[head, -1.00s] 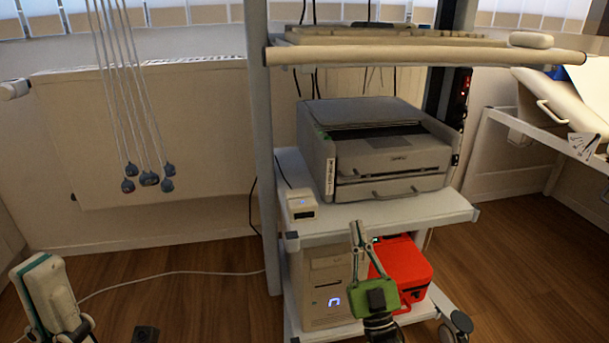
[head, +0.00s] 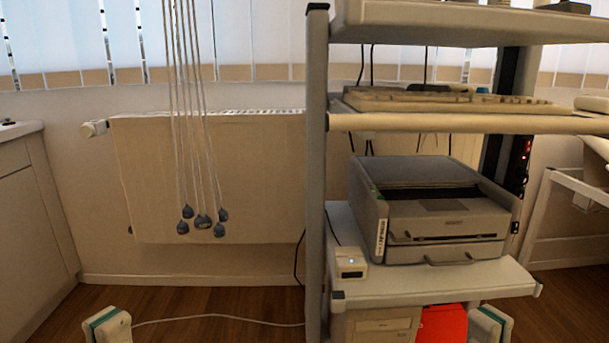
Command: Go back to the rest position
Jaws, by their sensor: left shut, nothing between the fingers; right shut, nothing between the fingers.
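Neither of my grippers shows in the head view. Only a white and teal piece of my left arm (head: 107,326) shows at the bottom left edge. A similar piece of my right arm (head: 490,325) shows at the bottom right, in front of the cart's lower part. The fingers of both arms are out of the picture. No object is seen held.
A tall cart (head: 317,180) carries a grey printer (head: 430,212), a small white device (head: 350,262) and a keyboard (head: 450,103). A red case (head: 442,325) sits low. Hanging cords with grey weights (head: 203,221) are before a radiator (head: 265,180). Floor is visible left.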

